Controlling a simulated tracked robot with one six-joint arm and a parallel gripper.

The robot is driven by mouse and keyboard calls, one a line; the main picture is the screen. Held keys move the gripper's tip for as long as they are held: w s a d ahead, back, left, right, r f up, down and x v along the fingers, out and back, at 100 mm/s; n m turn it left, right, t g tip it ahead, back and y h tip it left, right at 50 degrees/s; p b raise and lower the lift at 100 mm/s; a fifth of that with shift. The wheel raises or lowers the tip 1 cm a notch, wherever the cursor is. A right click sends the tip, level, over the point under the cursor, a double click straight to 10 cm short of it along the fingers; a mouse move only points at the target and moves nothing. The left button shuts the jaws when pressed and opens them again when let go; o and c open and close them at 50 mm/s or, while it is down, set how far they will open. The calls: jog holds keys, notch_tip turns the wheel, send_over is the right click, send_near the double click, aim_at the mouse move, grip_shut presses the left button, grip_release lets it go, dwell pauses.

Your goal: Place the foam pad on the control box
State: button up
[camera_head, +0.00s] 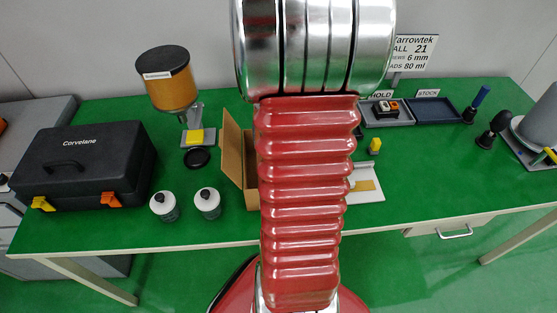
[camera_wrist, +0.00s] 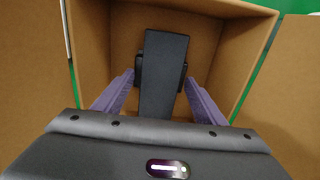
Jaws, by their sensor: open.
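In the wrist view my gripper (camera_wrist: 161,72) is open inside a cardboard box. A long dark grey block (camera_wrist: 164,50), which looks like the foam pad, lies between its two purple fingers. The dark fingertips are on either side of the block; I cannot tell if they touch it. In the head view my red arm hides my gripper and the block.
The open cardboard box (camera_head: 231,150) stands mid-table, partly behind my arm. Left are two white-topped jars (camera_head: 208,203), a dispenser (camera_head: 168,80) and a black case (camera_head: 85,165). Right are the STOCK tray (camera_head: 432,112) and a grey cylinder (camera_head: 540,125). The green table's right front is clear.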

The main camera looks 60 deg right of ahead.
jog(key=shift+r, duration=0.1)
notch_tip(320, 180, up, 12)
dwell(0.7)
dwell(0.8)
